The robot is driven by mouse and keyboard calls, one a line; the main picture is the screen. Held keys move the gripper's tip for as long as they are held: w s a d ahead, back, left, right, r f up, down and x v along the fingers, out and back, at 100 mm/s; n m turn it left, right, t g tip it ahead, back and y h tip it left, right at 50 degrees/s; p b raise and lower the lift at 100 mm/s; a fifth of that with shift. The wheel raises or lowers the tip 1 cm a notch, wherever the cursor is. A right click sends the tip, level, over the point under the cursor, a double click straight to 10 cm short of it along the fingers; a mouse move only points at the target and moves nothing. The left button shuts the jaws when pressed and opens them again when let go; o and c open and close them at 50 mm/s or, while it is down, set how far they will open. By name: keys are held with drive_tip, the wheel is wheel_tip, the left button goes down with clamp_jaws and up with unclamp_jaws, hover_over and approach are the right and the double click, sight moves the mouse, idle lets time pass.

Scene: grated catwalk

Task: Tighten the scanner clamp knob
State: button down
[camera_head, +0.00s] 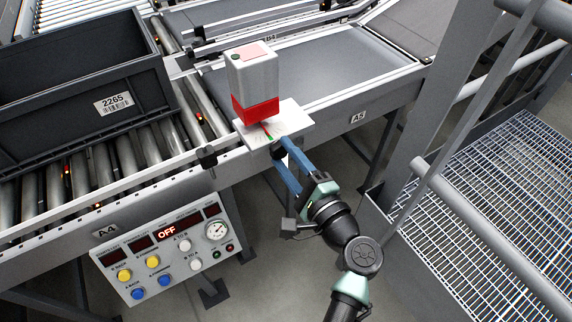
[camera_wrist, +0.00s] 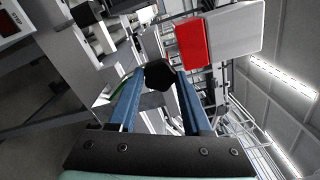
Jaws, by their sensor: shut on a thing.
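The scanner (camera_head: 254,78) is a grey box with a red lower part. It stands above a white plate (camera_head: 292,116) that bears a printed scale, a red pointer and a green mark, at the conveyor's edge. In the wrist view the scanner (camera_wrist: 232,32) shows at the upper right. My gripper (camera_head: 284,152) reaches up to the plate's front edge with its two blue fingers. In the wrist view the black clamp knob (camera_wrist: 159,75) sits between the fingertips, and my gripper is shut on it. In the head view the knob is mostly hidden by the fingers.
A dark tote (camera_head: 70,90) labelled 2265 stands on the rollers at left. A control panel (camera_head: 165,250) with an OFF display hangs below the conveyor. A railing (camera_head: 480,215) and grating lie at right. A black bracket (camera_head: 207,157) sits on the rail left of the plate.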

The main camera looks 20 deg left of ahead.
drive_tip(key=n+b, duration=0.6)
drive_tip(key=shift+f, duration=0.3)
drive_tip(key=n+b, duration=0.3)
drive_tip(key=shift+r+n+b, duration=0.1)
drive_tip(key=shift+n+b, duration=0.6)
drive_tip(key=shift+r, duration=0.15)
drive_tip(key=shift+c, duration=1.7)
unclamp_jaws()
drive_tip(key=v, duration=1.3)
